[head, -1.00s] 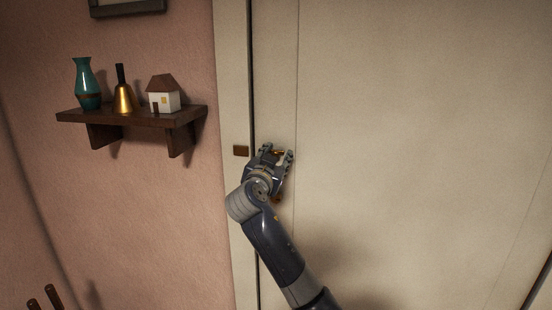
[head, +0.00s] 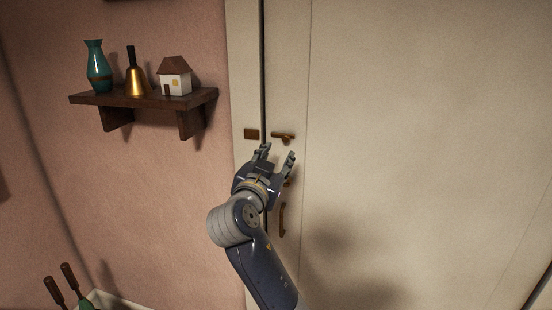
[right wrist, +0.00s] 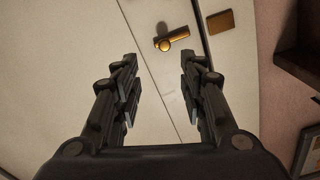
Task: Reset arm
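My right gripper (head: 277,158) is open and empty in front of a cream door (head: 400,120). Its fingers point up, just below a brass latch (head: 284,137) on the door. In the right wrist view, the open fingers (right wrist: 158,95) are spread apart with nothing between them. The latch (right wrist: 172,40) lies beyond the fingertips, apart from them. A brass plate (head: 251,134) sits on the frame left of the latch. A curved brass handle (head: 282,219) shows below, right of my wrist. My left gripper is not in view.
Dark-handled items (head: 62,285) stand at the lower left. The space before the door at right is clear.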

